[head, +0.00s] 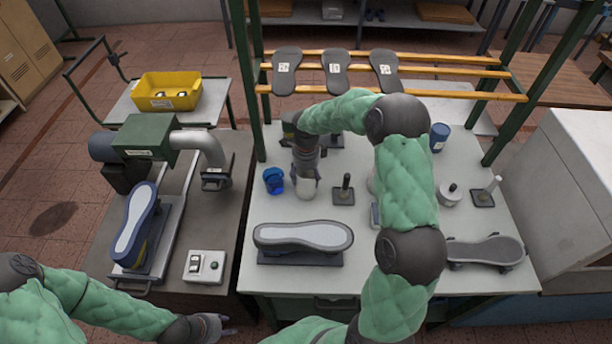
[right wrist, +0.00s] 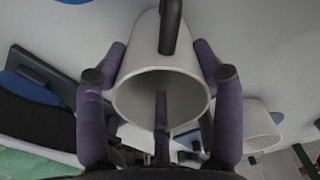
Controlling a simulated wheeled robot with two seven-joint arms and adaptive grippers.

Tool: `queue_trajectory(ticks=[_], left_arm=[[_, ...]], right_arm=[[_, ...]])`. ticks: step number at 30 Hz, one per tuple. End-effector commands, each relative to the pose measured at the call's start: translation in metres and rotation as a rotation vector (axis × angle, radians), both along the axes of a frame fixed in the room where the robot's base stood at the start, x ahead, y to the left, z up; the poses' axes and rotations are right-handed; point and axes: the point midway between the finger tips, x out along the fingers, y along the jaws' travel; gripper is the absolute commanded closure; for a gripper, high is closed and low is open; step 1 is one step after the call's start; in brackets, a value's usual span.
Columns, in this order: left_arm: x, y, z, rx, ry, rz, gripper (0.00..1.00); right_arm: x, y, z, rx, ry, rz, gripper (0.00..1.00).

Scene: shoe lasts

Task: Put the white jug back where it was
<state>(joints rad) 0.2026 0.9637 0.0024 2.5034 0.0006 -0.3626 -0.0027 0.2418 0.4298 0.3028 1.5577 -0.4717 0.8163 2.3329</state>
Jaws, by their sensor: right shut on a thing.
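The white jug (head: 307,188) is at the left-middle of the white table, just below my right gripper (head: 306,168) in the head view. My right gripper is shut on it, with purple fingers on both sides. In the right wrist view the jug (right wrist: 150,70) fills the middle, its round open mouth facing the camera. I cannot tell whether its base touches the table. My left gripper (head: 213,326) is low at the front edge of the left bench, away from the jug; its finger opening is unclear.
A blue cup (head: 273,180) stands close left of the jug, and a black-handled stamp (head: 344,191) close right. A grey sole on a block (head: 303,237) lies in front. A white pot (head: 450,195) and skateboard-like piece (head: 487,251) are at the right. Green posts and orange rails (head: 430,70) rise behind.

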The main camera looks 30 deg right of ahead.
Motion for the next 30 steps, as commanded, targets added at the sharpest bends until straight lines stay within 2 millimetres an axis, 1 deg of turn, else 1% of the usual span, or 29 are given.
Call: queue_trajectory(ticks=[1, 2, 3, 4, 14, 18, 20, 23, 30], left_arm=[[0.000, 0.000, -0.003, 0.000, 0.000, 0.000, 0.60], [0.000, 0.000, -0.002, 0.000, 0.000, 0.000, 0.60], [0.000, 0.000, -0.002, 0.000, 0.000, 0.000, 0.60], [0.000, 0.000, -0.002, 0.000, 0.000, 0.000, 0.60], [0.000, 0.000, -0.001, 0.000, 0.000, 0.000, 0.60], [0.000, 0.000, 0.003, 0.000, 0.000, 0.000, 0.60], [0.000, 0.000, 0.003, 0.000, 0.000, 0.000, 0.60], [0.000, 0.000, 0.005, 0.000, 0.000, 0.000, 0.60], [0.000, 0.000, 0.012, 0.000, 0.000, 0.000, 0.60]], right_arm=[[0.000, 0.000, -0.003, 0.000, 0.000, 0.000, 0.74], [0.000, 0.000, -0.002, 0.001, 0.001, 0.000, 0.27], [0.000, 0.000, -0.002, 0.001, 0.001, 0.000, 0.16], [0.000, 0.000, -0.002, 0.001, 0.001, 0.000, 0.09], [0.000, 0.000, -0.001, 0.001, 0.001, 0.000, 0.09], [0.000, 0.000, 0.003, 0.001, 0.001, 0.000, 0.09], [0.000, 0.000, 0.010, 0.000, -0.002, 0.000, 0.09], [0.001, 0.000, 0.027, 0.000, -0.004, -0.001, 0.09], [0.000, 0.000, 0.076, 0.000, -0.004, -0.001, 0.09]])
